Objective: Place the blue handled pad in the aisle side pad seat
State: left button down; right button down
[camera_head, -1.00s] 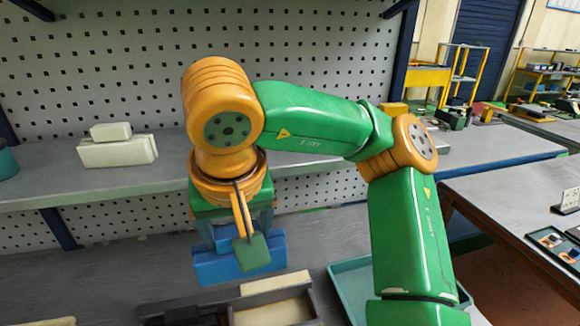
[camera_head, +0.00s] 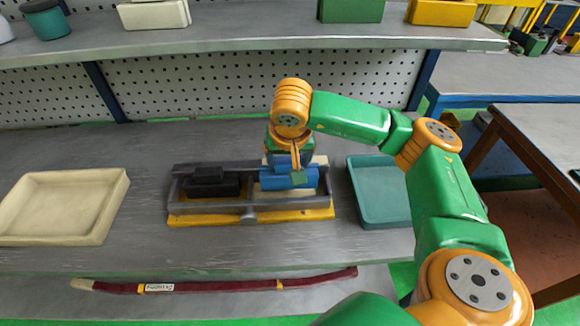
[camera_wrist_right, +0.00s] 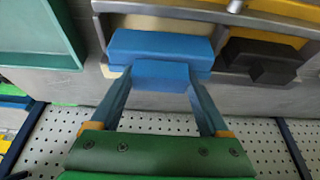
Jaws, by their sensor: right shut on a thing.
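The blue handled pad (camera_head: 308,178) is at the right-hand seat of the grey and yellow fixture (camera_head: 249,209) in the head view. My right gripper (camera_head: 288,165) is above it, shut on its handle. In the right wrist view, the blue pad (camera_wrist_right: 160,45) lies between my fingers, which hold its handle (camera_wrist_right: 160,76). A pale seat surface (camera_head: 268,196) shows along the near side of the pad. I cannot tell whether the pad rests fully on the seat. A black handled pad (camera_head: 210,186) sits in the left-hand seat. My left gripper is not in view.
A teal tray (camera_head: 355,190) stands close to the right of the fixture. A cream tray (camera_head: 118,200) is at the left. A dark red strip (camera_head: 220,286) lies in front. A raised shelf (camera_head: 240,43) with boxes runs behind. Bare table lies between cream tray and fixture.

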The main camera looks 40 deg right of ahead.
jog(key=x, duration=0.4)
jog(key=shift+s+a+f, duration=0.1)
jog(key=shift+s+f, duration=0.05)
jog(key=shift+s, duration=0.15)
jog(key=shift+f, duration=0.1)
jog(key=shift+f, duration=0.1)
grip_release()
jog(key=shift+s, duration=0.1)
jog(key=shift+r+p, duration=0.35)
jog(key=shift+a+r, duration=0.15)
jog(key=shift+r, duration=0.15)
jog(key=b+v, duration=0.1)
jog(key=v, duration=1)
